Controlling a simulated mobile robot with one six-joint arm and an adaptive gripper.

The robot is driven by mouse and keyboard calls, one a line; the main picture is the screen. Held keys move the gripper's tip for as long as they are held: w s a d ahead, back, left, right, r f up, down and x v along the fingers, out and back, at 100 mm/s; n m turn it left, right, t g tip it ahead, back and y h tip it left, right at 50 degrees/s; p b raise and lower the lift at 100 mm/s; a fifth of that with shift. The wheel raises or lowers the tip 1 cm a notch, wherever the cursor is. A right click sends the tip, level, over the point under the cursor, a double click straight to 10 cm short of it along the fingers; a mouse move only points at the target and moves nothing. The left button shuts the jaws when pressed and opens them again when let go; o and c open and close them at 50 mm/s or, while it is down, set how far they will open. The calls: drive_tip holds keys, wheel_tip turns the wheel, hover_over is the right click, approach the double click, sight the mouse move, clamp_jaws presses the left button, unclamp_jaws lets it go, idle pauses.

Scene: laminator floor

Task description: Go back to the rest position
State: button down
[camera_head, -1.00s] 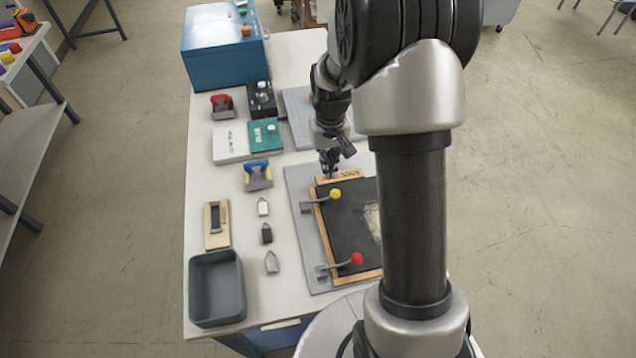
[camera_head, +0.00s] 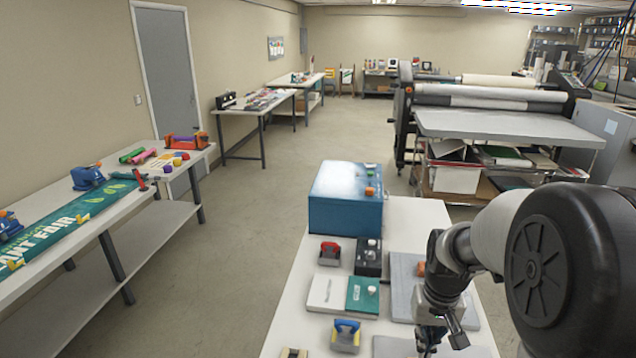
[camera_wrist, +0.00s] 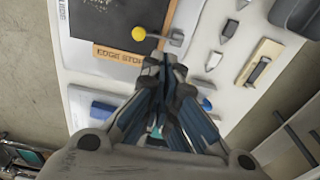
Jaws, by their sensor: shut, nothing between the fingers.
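My gripper (camera_head: 428,348) is at the bottom of the head view, above the worktable (camera_head: 292,318), with nothing in its fingers. In the wrist view my gripper (camera_wrist: 165,65) has its fingers together, beside the wooden strip marked EDGE STOP (camera_wrist: 118,56) and near the yellow knob (camera_wrist: 138,33). The strip borders a dark board (camera_wrist: 120,22). My fingers look apart from the table items, though the exact height is hard to tell.
A long banner table (camera_head: 160,215) is at left, a large laminator (camera_head: 500,122) behind. Floor between is clear.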

drive_tip(key=s+a+r+t+b, duration=0.2)
drive_tip(key=s+a+r, duration=0.4)
drive_tip(key=s+r, duration=0.35)
drive_tip(key=s+a+n+t+b, duration=0.1)
drive_tip(key=s+a+b, duration=0.1)
drive_tip(key=s, duration=1)
drive_tip(key=shift+a+f+n+t, duration=0.2)
drive_tip(key=shift+a+n+t, duration=0.2)
drive_tip(key=shift+a, duration=0.15)
